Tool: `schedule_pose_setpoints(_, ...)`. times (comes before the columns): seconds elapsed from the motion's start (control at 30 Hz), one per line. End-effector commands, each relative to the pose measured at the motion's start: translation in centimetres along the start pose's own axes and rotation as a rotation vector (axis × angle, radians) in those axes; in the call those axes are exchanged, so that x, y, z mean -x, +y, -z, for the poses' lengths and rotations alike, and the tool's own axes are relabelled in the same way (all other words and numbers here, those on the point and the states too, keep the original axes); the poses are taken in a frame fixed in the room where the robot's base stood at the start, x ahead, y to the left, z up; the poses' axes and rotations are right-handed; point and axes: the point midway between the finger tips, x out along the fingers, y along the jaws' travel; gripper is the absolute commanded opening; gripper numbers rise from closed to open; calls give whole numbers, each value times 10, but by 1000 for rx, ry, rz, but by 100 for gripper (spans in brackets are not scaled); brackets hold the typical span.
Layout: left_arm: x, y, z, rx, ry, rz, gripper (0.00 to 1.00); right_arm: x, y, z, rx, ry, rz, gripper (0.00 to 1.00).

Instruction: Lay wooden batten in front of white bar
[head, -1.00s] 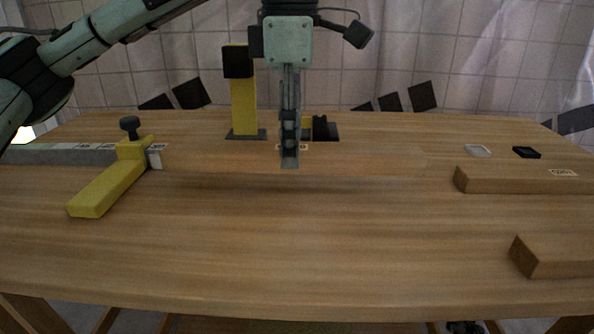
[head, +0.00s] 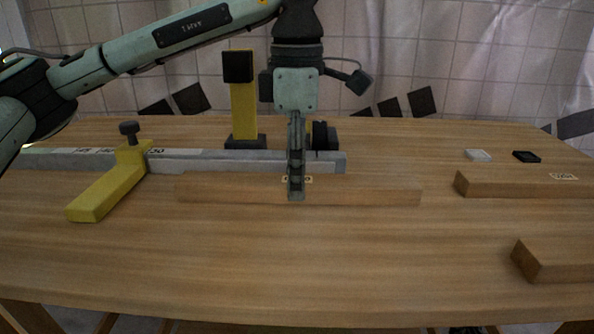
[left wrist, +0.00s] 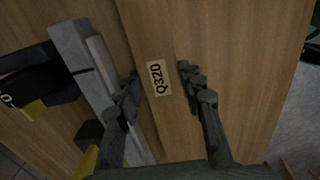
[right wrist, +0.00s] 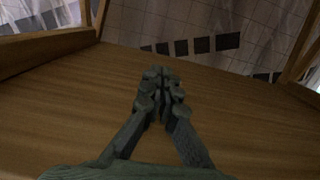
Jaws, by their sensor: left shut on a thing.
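My left gripper (head: 296,196) is shut on the wooden batten (head: 235,190), straddling it near its middle, beside a label reading Q320 in the left wrist view (left wrist: 157,78). The batten lies crosswise, in front of the long pale grey-white bar (head: 325,163) and roughly parallel to it. The bar also shows beside the batten in the left wrist view (left wrist: 78,55). A narrow strip of table shows between them. I cannot tell for sure whether the batten touches the table. My right gripper (right wrist: 160,78) appears only in its wrist view, fingertips together and empty.
A yellow clamp arm (head: 108,192) with a black knob sits across the bar at the left. A yellow post (head: 243,112) stands behind the bar. Two other wooden pieces (head: 520,185) (head: 560,262) lie at the right. The front middle of the table is clear.

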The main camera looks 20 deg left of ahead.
Motion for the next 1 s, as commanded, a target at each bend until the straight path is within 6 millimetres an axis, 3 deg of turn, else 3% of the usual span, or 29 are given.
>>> schedule_pose_setpoints(0.1,-1,0,0,0,-1,-1,2,0,-1,3,-2,14,2,0)
schedule_pose_setpoints(0.13,-1,0,0,0,0,0,40,0,-1,4,-2,17,3,0)
schedule_pose_setpoints(0.3,-1,0,0,0,0,0,59,0,-2,4,-3,17,3,0)
schedule_pose_setpoints(0.67,2,0,0,0,0,-1,59,0,-1,3,-1,8,3,0)
schedule_pose_setpoints(0.73,5,0,0,0,-1,-1,59,0,3,-6,4,-36,-8,0)
schedule_pose_setpoints(1.0,68,0,-1,0,-3,-2,59,7,20,-40,25,-206,-41,0)
